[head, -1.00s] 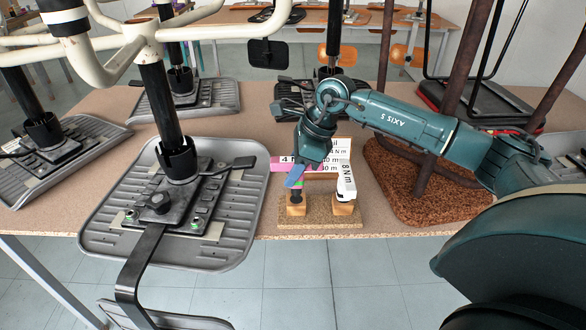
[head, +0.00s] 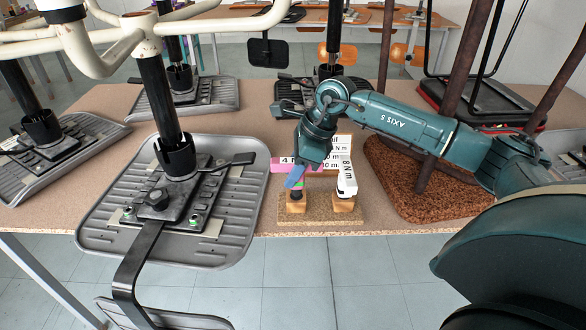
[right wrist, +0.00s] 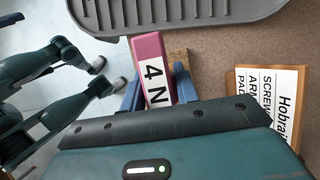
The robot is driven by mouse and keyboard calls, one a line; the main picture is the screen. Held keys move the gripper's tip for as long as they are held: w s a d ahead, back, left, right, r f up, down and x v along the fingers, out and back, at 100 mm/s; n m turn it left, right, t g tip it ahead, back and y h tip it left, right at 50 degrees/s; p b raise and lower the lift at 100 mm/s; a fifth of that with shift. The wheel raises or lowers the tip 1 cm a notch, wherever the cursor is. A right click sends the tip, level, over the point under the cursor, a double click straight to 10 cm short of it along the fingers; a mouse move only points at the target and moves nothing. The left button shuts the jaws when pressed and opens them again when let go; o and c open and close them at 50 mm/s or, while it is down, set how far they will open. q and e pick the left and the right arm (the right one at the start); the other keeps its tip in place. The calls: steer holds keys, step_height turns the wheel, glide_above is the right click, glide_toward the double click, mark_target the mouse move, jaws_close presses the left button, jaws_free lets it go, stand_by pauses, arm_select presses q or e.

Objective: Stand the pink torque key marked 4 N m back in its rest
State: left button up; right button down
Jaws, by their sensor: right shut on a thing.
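The pink torque key (head: 284,164), its white label reading 4 N, is held in my right gripper (head: 295,178) just above the rest. In the right wrist view the pink key (right wrist: 150,58) lies between the two blue fingers (right wrist: 158,90), which are closed on it. The rest is a cork base (head: 320,219) with two wooden blocks. The left block (head: 296,206) is under my gripper, with a dark piece at its top; I cannot tell whether the key touches it. A white key marked 8 N m (head: 346,180) stands on the right block (head: 343,206). My left gripper is not in view.
A printed card on a wooden board (head: 343,146) stands behind the rest. A grey upturned chair seat (head: 235,215) lies close on the left, with a black post rising from it. A brown cork-like seat (head: 400,205) lies right. The table's front edge is just before the rest.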

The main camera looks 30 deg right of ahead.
steer(key=shift+f+b, duration=0.95)
steer(key=shift+f, duration=0.4)
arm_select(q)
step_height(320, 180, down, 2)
arm_select(e)
steer(key=c, duration=1)
jaws_free()
steer(key=shift+o, duration=0.2)
steer(key=v, duration=1.2)
steer(key=shift+r, duration=0.15)
steer(key=shift+s+d+r, duration=0.1)
steer(key=shift+d+r, duration=0.1)
steer(key=shift+r, duration=0.3)
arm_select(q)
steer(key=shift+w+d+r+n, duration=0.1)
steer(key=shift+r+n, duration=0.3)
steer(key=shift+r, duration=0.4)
